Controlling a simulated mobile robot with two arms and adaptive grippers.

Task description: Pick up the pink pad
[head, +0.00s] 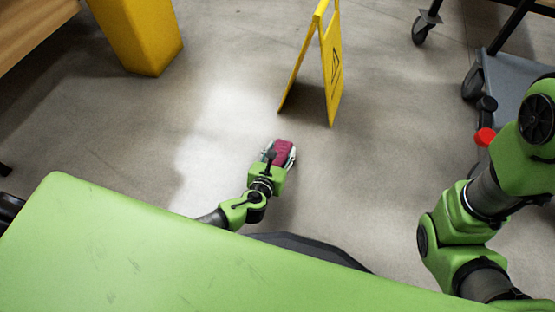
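The pink pad (283,149), dark pink in colour, is near the middle of the head view. My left gripper (279,155) is at the pad, with a finger on either side of it. The fingers appear closed on the pad, and part of the pad is hidden by the gripper and wrist. I cannot tell how far the pad is above the floor. My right arm is at the right of the view, but its gripper is out of view.
A yellow folding floor sign (333,75) stands beyond the pad. A yellow bin (140,35) is at the upper left. A grey wheeled cart (508,90) is at the right. Wooden furniture (30,30) fills the top left corner. Grey floor (120,130) between them is clear.

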